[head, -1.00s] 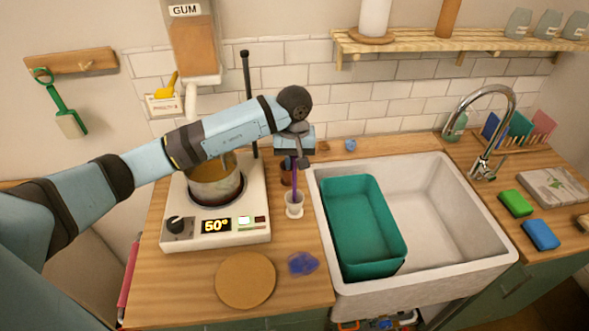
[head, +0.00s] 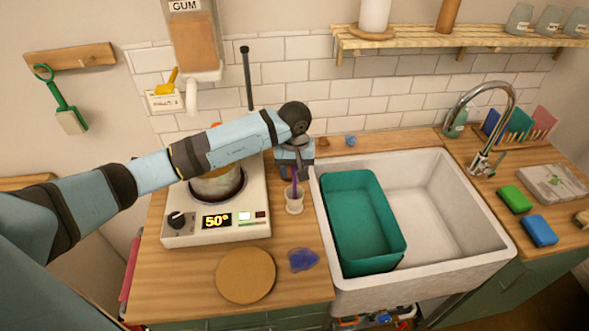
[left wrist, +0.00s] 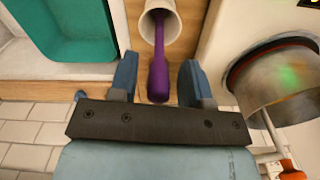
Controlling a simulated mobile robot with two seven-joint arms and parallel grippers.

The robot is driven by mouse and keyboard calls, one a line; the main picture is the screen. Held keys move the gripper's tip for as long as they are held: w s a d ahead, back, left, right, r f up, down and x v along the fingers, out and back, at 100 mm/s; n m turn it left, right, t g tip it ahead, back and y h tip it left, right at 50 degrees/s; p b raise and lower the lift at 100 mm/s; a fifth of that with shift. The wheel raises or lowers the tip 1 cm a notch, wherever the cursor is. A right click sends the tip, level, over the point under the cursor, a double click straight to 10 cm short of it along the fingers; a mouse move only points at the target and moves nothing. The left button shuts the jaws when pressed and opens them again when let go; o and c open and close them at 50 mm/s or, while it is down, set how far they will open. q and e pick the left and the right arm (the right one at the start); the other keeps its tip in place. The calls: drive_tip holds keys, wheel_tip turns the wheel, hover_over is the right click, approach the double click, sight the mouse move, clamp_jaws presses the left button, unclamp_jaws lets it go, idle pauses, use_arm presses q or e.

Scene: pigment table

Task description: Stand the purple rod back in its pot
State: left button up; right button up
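The purple rod (head: 294,187) has its lower end inside the small white pot (head: 294,207) on the wooden counter, between the hot plate and the sink. In the left wrist view the rod (left wrist: 158,60) runs out of the mouth of the pot (left wrist: 174,28), its thick end towards my gripper. My left gripper (head: 295,169) is above the pot. In the left wrist view the left gripper's fingers (left wrist: 157,82) are apart, one on each side of the rod's end, with visible gaps. The head view hides the rod's top behind the gripper. My right gripper is out of view.
The hot plate (head: 217,233) with a metal pan (head: 218,187) is left of the white pot. The sink (head: 446,215) with a green tub (head: 360,215) is to its right. A round wooden board (head: 245,276) and a purple patch (head: 302,260) lie in front.

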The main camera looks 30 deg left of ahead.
use_arm(q)
drive_tip(key=shift+r, duration=0.2)
wheel_tip(320, 180, up, 11)
drive_tip(key=b, duration=0.3)
drive_tip(key=shift+r, duration=0.5)
drive_tip(key=shift+s+f, duration=0.1)
